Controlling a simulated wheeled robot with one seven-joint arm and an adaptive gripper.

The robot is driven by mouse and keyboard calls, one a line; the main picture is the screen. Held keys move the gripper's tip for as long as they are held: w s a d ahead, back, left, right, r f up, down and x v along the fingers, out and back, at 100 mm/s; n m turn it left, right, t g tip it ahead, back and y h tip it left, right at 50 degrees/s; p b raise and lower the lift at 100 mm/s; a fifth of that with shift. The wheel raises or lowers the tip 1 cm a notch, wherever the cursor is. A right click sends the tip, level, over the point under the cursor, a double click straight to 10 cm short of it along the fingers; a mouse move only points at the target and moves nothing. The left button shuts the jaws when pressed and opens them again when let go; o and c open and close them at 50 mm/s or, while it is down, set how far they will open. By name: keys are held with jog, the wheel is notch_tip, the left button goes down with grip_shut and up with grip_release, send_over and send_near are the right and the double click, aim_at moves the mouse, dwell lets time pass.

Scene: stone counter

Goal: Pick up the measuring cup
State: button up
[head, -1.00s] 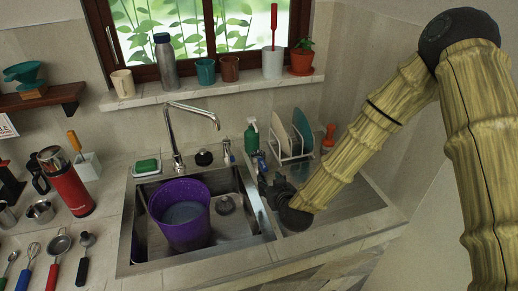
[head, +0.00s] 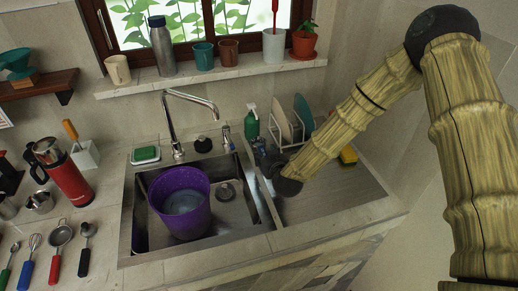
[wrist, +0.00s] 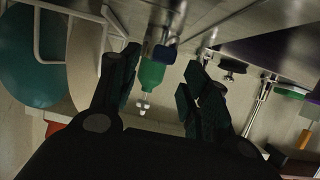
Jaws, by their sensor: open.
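No object is plainly recognisable as the measuring cup. A small dark blue object (head: 260,146) stands by the green soap bottle (head: 251,124), right of the sink; it may be the cup, but its shape is unclear. The blue object also shows in the wrist view (wrist: 164,55), against the green bottle (wrist: 151,75) and between my fingers in the picture. My gripper (head: 267,160) is low over the steel drainboard, close to the blue object. In the wrist view my gripper (wrist: 160,68) has its fingers apart and nothing held between them.
A dish rack with plates (head: 286,124) stands behind my gripper. A yellow block (head: 348,154) lies right of my forearm. A purple bucket (head: 182,203) sits in the sink below the faucet (head: 168,120). The front drainboard (head: 325,195) is clear.

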aim_at(263, 151)
jog(key=x, duration=0.2)
jog(key=p+x, duration=0.1)
jog(key=x, duration=0.1)
jog(key=shift+s+d+f, duration=0.1)
jog(key=shift+d+f, duration=0.2)
jog(key=shift+f, duration=0.05)
jog(key=shift+w+a+f+p, duration=0.15)
jog(key=shift+w+a+p, duration=0.05)
jog(key=shift+w+p, duration=0.25)
jog(key=shift+a, duration=0.15)
jog(key=shift+w+f, duration=0.45)
jog(key=shift+w, duration=0.05)
jog(key=shift+s+r, duration=0.25)
jog(key=shift+r, duration=0.05)
jog(key=c, duration=0.5)
jog(key=shift+f, duration=0.1)
grip_shut()
